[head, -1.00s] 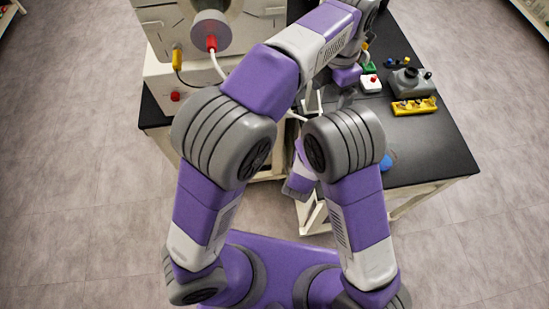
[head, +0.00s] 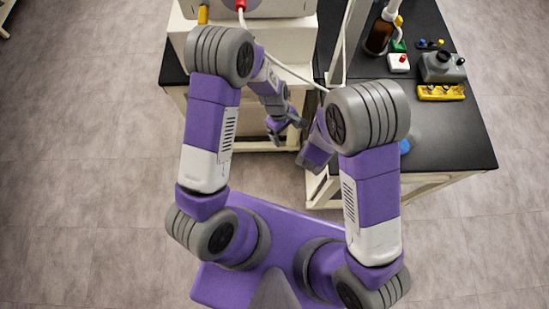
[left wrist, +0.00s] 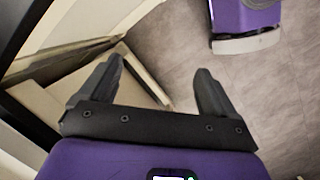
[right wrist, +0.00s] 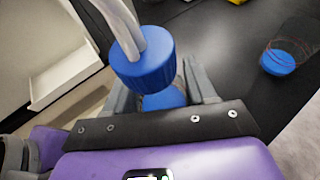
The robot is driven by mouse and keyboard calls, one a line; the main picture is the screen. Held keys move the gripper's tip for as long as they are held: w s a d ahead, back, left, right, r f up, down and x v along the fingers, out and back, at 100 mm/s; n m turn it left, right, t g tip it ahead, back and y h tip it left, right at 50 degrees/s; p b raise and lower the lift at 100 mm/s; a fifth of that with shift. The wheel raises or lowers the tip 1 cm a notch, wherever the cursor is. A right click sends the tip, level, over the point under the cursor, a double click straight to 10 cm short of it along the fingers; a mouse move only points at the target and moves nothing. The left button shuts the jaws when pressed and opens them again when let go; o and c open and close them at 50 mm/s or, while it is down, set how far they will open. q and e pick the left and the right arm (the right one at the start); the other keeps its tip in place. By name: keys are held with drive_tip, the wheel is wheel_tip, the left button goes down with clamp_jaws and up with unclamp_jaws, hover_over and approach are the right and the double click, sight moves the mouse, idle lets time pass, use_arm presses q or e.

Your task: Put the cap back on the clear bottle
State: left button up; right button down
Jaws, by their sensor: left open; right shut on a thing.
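A ribbed blue cap (right wrist: 143,68) with pale tubes from its top shows in the right wrist view. Below it is a clear bottle (right wrist: 166,99) with blue contents; the cap appears on or just above its top, and its neck is hidden. My right gripper (right wrist: 160,82) is shut around this bottle; the cap covers part of one finger. In the head view the right arm hides its gripper. My left gripper (left wrist: 158,80) is open and empty in the left wrist view. In the head view it (head: 290,130) hangs before the white machine, left of the right forearm.
A second clear bottle (right wrist: 280,60) with blue contents stands on the black table (head: 445,135), right of my right gripper. Further back are a brown bottle (head: 380,36), a white box with a red button (head: 398,62), a grey device (head: 442,67) and a yellow rack (head: 440,93).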

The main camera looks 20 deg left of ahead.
use_arm(q)
drive_tip(key=s+f+m, duration=0.3)
drive_tip(key=s+m, duration=0.2)
drive_tip(key=s, duration=0.2)
drive_tip(key=s+d+f+m+t+h, duration=0.1)
drive_tip(key=s+f+m, duration=0.3)
drive_tip(key=s, duration=0.4)
drive_tip(key=shift+m+h, duration=0.3)
drive_tip(key=shift+m, duration=0.2)
use_arm(e)
drive_tip(key=d+r+m+h, duration=0.1)
drive_tip(key=d+r, duration=1)
drive_tip(key=d, duration=0.2)
drive_tip(key=shift+d+r, duration=0.3)
drive_tip(key=shift+r, duration=0.05)
